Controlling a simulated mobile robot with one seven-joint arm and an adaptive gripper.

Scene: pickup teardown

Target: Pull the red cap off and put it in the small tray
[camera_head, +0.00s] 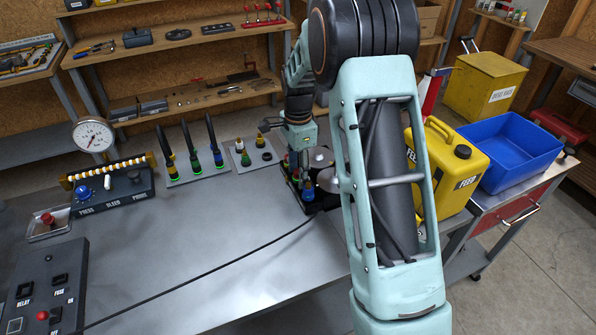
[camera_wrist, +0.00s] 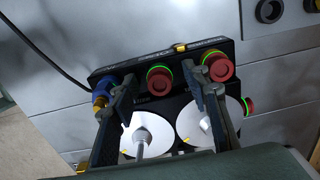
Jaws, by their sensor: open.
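A black device with two pale round discs (camera_wrist: 198,122) sits under my gripper (camera_wrist: 166,88) in the wrist view. A red cap with a green ring (camera_wrist: 160,80) shows between my open fingers, near the device's back edge. A second red cap (camera_wrist: 219,67) is just beside the right finger, and another (camera_wrist: 248,105) is at the device's right side. My fingers are apart and hold nothing; whether they touch a cap is unclear. In the head view my arm partly hides the device. A small tray (camera_head: 66,233) at the left of the bench has a red piece in it.
A blue fitting (camera_wrist: 101,97) is close to the left finger. Plates with hoses (camera_head: 190,180) stand behind. A gauge (camera_head: 92,134), a labelled box (camera_head: 112,190) and a control panel (camera_head: 45,285) are left. A black cable (camera_head: 205,268) crosses the otherwise clear bench middle.

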